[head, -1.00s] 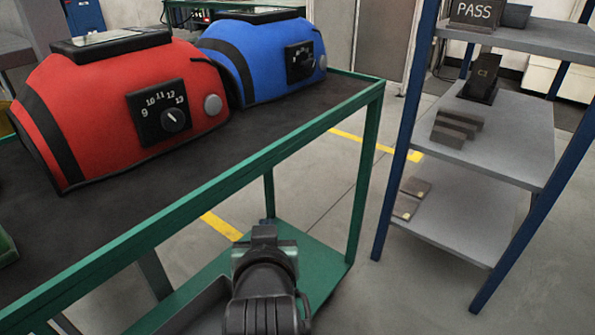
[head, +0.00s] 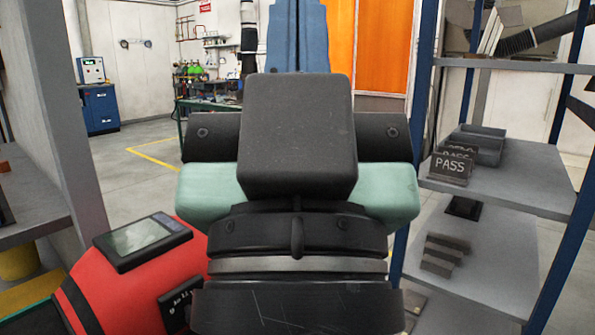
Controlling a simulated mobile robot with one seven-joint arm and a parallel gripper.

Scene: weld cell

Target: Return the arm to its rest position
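My gripper (head: 297,140) fills the middle of the head view, raised close to the camera and seen from behind. Its mint-green and black body and the dark block at its centre hide the fingertips, so I cannot tell whether it is open or shut. My black and grey wrist (head: 298,265) runs down from it to the bottom edge. The gripper appears in front of the scene and I see it touching nothing.
A red helmet-like unit (head: 140,285) stands at lower left, partly hidden by my arm. A blue-post shelf rack (head: 520,165) at right holds PASS signs (head: 450,165), trays and dark blocks (head: 445,255). Open floor (head: 150,180) shows at left. An orange curtain (head: 382,45) hangs behind.

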